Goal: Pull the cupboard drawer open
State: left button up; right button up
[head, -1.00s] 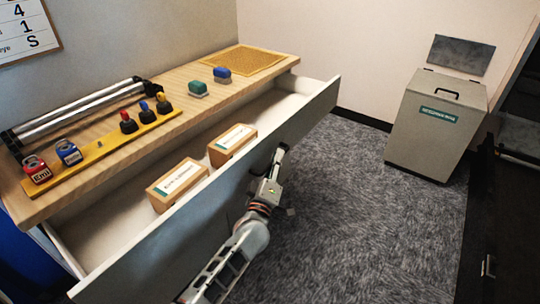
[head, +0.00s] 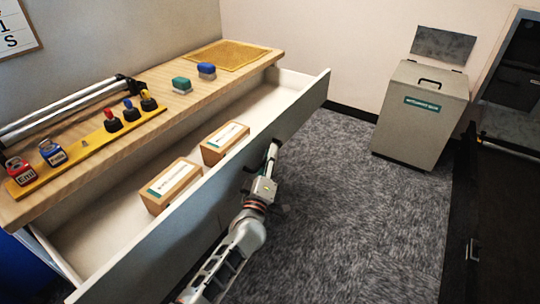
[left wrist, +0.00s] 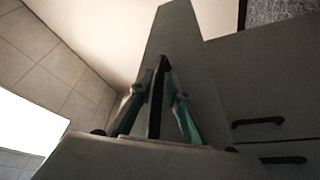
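The cupboard drawer (head: 291,121) stands well out from under the wooden top in the head view, its inside visible from above. My left gripper (head: 271,156) is at the outer face of the drawer front. In the left wrist view, the two teal-padded fingers of my left gripper (left wrist: 159,98) stand on either side of a black bar handle (left wrist: 156,100). Gaps show between the fingers and the bar, so the gripper looks open around it. My right gripper is in neither view.
Two wooden boxes with labels, a nearer one (head: 171,186) and a farther one (head: 225,143), lie in the drawer. A grey bin (head: 420,115) stands at the back right. Carpet (head: 345,215) before the drawer is clear.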

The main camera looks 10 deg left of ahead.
pick_arm(q)
jog(key=shift+s+f, duration=0.1)
jog(key=shift+s, duration=0.15)
jog(key=v, duration=1.1)
jog(key=shift+s, duration=0.25)
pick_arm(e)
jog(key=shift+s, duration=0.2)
pick_arm(q)
jog(key=s+a+f+m+g+p, duration=0.1)
jog(key=s+f+m+g+p, duration=0.1)
jog(key=s, duration=0.8)
jog(key=s+a+f+m+g+h+p, duration=0.1)
jog(key=s+a+f+m+g+p, duration=0.1)
jog(key=s+f+m, duration=0.4)
jog(key=s+a+f+m+g+h+p, duration=0.1)
jog(key=s+f+m+g+p, duration=0.3)
jog(key=s+m, duration=0.4)
jog(key=s+a+g, duration=0.1)
jog(key=s, duration=0.4)
jog(key=shift+s+a+f+g, duration=0.15)
jog(key=shift+s+a+g, duration=0.15)
jog(key=shift+g, duration=0.1)
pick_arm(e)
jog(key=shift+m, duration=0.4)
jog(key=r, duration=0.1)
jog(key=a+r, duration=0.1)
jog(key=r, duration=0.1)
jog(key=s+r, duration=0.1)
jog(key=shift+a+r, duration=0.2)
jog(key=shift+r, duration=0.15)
